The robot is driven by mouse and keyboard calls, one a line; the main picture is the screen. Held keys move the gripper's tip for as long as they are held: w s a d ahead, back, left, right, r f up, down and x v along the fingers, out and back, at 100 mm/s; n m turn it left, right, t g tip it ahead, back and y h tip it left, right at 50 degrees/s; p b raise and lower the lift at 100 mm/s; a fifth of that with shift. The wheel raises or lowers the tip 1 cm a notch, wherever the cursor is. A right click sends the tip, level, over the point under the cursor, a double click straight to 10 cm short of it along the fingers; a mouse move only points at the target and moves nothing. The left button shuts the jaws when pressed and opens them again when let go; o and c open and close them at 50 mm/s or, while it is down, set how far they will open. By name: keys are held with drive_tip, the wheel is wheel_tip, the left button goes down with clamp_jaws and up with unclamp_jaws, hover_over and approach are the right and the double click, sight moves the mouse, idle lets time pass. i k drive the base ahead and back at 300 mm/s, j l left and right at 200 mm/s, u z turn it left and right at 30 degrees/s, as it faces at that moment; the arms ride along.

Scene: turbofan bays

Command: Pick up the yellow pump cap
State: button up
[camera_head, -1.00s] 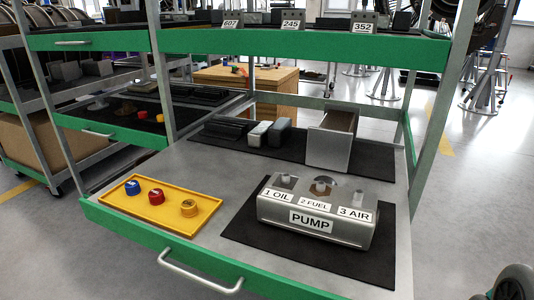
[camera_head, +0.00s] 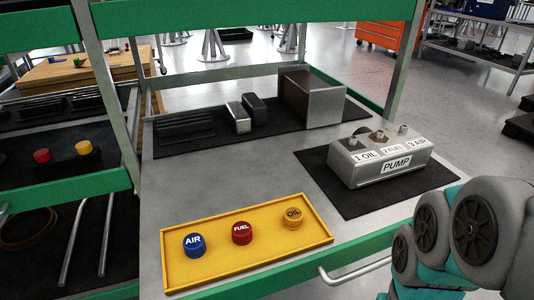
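The yellow pump cap (camera_head: 293,217), marked OIL, stands at the right end of a yellow tray (camera_head: 188,277) on the shelf. A red cap (camera_head: 242,233) marked FUEL and a blue cap (camera_head: 194,244) marked AIR stand to its left in the same tray. The grey pump block (camera_head: 371,168), labelled PUMP, 1 OIL, 2 FUEL and 3 AIR, sits on a black mat behind and to the right. Part of my arm shows at the lower right. My gripper is not in view.
A metal bin (camera_head: 325,106) and several dark and grey blocks stand on a black mat at the back of the shelf. Another yellow cap (camera_head: 84,147) sits on the left rack.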

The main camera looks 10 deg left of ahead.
sight(293, 216)
drive_tip(key=k+j, duration=0.15)
drive_tip(key=j, duration=0.15)
drive_tip(key=k+j, duration=0.1)
drive_tip(key=j, duration=0.25)
drive_tip(key=k+j, duration=0.15)
drive_tip(key=j, duration=0.15)
drive_tip(key=k+j, duration=0.15)
drive_tip(key=j, duration=0.2)
